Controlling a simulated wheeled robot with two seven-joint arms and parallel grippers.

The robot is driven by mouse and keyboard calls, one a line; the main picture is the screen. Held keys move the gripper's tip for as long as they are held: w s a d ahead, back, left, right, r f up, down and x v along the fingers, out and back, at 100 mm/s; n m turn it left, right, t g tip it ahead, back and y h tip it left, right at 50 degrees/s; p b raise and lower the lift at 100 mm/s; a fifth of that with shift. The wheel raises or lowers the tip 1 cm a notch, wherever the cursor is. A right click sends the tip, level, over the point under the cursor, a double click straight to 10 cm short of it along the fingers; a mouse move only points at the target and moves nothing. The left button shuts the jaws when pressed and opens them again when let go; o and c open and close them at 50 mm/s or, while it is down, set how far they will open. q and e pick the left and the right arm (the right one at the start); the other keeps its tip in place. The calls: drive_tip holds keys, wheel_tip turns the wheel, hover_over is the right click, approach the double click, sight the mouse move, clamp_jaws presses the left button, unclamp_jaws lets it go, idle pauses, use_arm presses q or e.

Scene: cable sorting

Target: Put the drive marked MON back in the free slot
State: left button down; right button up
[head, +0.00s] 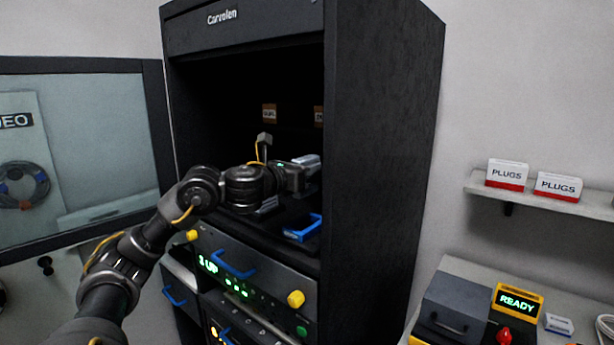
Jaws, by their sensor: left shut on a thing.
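My left gripper (303,170) reaches into the open bay of the black rack (385,150), with its fingers toward the right. It is shut on a light grey thing (309,160) that shows only in part; I cannot read a mark on it or tell whether it is the drive marked MON. Below the gripper, a piece with a blue frame or handle (302,229) sits in the bay. The free slot cannot be made out in the dark interior. My right gripper is not in view.
The rack's right side wall stands close to the gripper. A "READY" box (518,301) is at the lower right.

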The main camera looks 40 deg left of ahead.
sight(307, 157)
use_arm(q)
drive_tip(key=shift+r, duration=0.15)
drive_tip(key=shift+r+p, duration=1.55)
drive_tip(key=shift+r, duration=0.1)
drive_tip(key=shift+d, duration=0.1)
